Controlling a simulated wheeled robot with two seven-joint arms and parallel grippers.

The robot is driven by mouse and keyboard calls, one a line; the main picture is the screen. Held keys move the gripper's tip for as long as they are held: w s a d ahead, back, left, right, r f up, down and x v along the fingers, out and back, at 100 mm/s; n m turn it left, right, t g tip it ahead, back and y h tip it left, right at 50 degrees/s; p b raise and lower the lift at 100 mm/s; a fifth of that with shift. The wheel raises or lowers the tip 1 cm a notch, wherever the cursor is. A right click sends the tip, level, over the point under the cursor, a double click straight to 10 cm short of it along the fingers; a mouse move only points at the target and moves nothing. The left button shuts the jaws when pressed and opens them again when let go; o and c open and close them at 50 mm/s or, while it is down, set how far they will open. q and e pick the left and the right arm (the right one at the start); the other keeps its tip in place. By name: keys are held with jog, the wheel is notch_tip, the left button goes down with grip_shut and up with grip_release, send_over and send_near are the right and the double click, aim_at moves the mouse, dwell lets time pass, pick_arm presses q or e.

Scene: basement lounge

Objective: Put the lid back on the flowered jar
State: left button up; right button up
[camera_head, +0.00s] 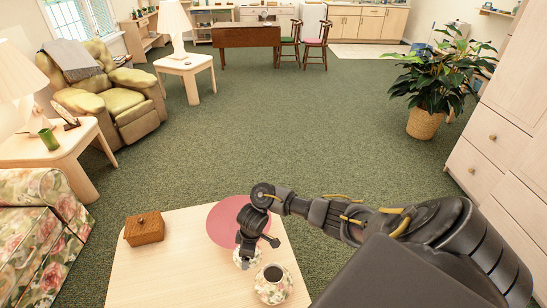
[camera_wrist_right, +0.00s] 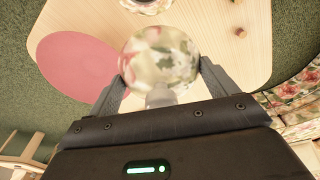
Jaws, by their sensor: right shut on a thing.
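The flowered jar (camera_head: 272,290) stands upright on the light wooden table, its dark round mouth uncovered. My right gripper (camera_head: 245,250) is shut on the round flowered lid (camera_head: 241,263), just left of and behind the jar. In the right wrist view the lid (camera_wrist_right: 160,52) sits between the two fingers of the right gripper (camera_wrist_right: 163,70), seemingly above the table. Part of the jar (camera_wrist_right: 146,5) shows at the top edge of that view. My left gripper is out of view.
The light wooden table (camera_head: 180,270) also bears a lidded brown wooden box (camera_head: 144,229) at left. A round pink mat (camera_head: 222,218) lies at its far edge, partly hidden by my right gripper. A flowered sofa (camera_head: 40,240) stands left of the table.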

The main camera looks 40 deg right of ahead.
jog(key=s+d+f, duration=0.1)
jog(key=s, duration=0.1)
jog(key=s+d+f, duration=0.1)
jog(key=s+d, duration=0.1)
jog(key=s+d+f+p, duration=0.1)
jog(key=s+d, duration=0.1)
jog(key=shift+d+f, duration=0.25)
pick_arm(q)
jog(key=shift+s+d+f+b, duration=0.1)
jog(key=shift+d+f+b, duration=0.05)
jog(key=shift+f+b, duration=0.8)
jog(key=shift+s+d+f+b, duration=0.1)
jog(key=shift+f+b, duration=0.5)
jog(key=shift+b, duration=0.55)
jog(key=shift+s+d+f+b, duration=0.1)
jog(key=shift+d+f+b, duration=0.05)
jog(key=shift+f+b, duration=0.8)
pick_arm(e)
jog(key=shift+s+d+f, duration=0.1)
jog(key=shift+s+f, duration=0.05)
jog(key=shift+f, duration=1.55)
jog(key=shift+s+d+f, duration=0.1)
jog(key=shift+f, duration=1.6)
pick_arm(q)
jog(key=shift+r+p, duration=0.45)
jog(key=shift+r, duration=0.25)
pick_arm(e)
jog(key=shift+s+d+r, duration=0.1)
jog(key=shift+s, duration=0.1)
